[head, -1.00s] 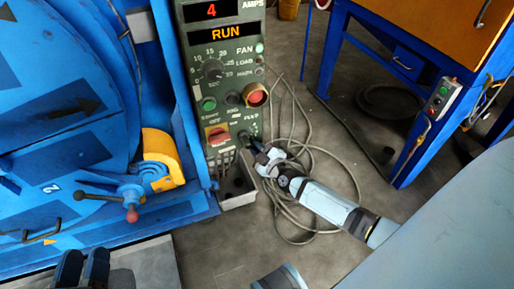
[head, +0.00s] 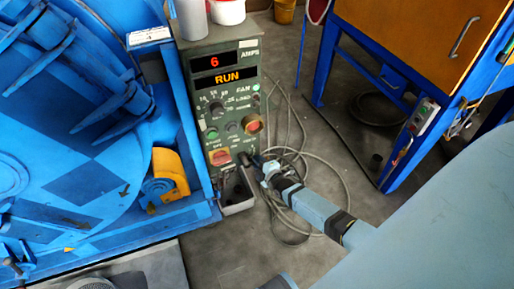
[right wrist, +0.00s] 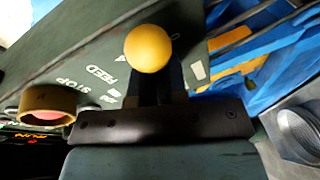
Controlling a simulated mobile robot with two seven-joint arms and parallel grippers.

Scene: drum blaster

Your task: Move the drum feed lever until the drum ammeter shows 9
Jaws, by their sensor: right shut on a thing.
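The drum ammeter (head: 214,62) is the upper display on the green control panel, marked AMPS, and shows a red 6. My right gripper (head: 255,163) is at the panel's lower right corner. In the right wrist view, a yellow ball knob (right wrist: 148,48) of the feed lever stands between my right gripper's dark fingers (right wrist: 160,85), beside the FEED lettering. The gripper is shut on the lever. The lever's shaft is hidden behind the fingers. My left gripper cannot be made out in the head view.
The blue drum machine (head: 75,120) stands left. Loose cables (head: 335,175) lie on the floor behind my right arm.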

